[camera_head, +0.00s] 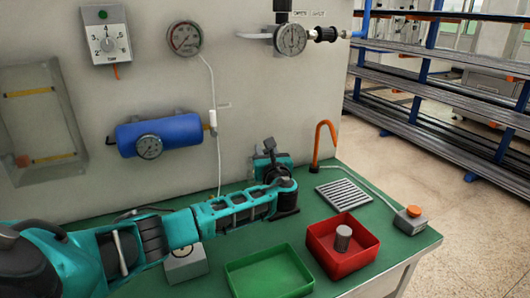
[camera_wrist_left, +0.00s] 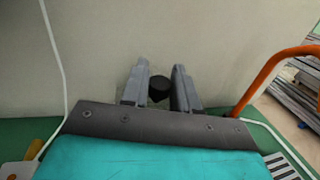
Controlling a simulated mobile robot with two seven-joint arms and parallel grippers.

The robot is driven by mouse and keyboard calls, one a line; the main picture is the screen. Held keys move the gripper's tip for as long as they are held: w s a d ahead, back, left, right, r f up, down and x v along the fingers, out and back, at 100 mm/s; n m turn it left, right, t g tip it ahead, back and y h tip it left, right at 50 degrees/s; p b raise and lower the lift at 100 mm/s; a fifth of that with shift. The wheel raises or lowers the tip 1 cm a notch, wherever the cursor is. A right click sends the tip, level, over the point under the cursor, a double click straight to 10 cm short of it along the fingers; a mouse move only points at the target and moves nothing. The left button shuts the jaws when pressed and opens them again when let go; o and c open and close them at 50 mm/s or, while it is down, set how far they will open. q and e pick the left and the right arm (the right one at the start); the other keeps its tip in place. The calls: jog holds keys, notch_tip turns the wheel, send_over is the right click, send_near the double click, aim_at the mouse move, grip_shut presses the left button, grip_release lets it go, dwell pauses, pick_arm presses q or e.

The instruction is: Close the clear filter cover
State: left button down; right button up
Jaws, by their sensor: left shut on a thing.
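A clear box-like cover (camera_head: 42,125) is on the wall at the far left of the head view, with yellow strips showing through it and an orange knob (camera_head: 23,160) low on its left side. I cannot tell whether it is open or shut. My left gripper (camera_head: 268,148) is far to the right of it, near the wall above the green bench. In the left wrist view my left gripper (camera_wrist_left: 158,76) is shut on a small dark object (camera_wrist_left: 158,90) between its fingers. The object's full shape is hidden. My right gripper is not in view.
The green bench (camera_head: 375,235) holds a red bin (camera_head: 318,262) with a grey cylinder (camera_head: 342,238), a green tray (camera_head: 268,280), a slotted plate (camera_head: 343,194) and an orange hook (camera_head: 325,145). A blue tank (camera_head: 160,134) and gauges are on the wall.

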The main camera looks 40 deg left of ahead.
pick_arm(q)
jog(key=shift+s+d+t+y+b, duration=0.3)
jog(key=shift+s+d+t+y, duration=0.2)
jog(key=shift+d+t, duration=0.25)
jog(key=shift+s+d+m+t+y, duration=0.1)
jog(key=shift+d+m+t+y, duration=0.2)
jog(key=shift+d, duration=0.1)
jog(key=shift+s+d+f+p, duration=0.15)
jog(key=shift+s+d+p, duration=0.25)
jog(key=shift+d, duration=0.3)
jog(key=shift+s+d+f+p, duration=0.1)
jog(key=shift+s+d+p, duration=0.25)
jog(key=shift+d+p, duration=0.3)
jog(key=shift+s+d+f+p, duration=0.15)
jog(key=shift+s+d+p, duration=0.2)
jog(key=shift+d, duration=0.45)
jog(key=shift+d+f, duration=0.1)
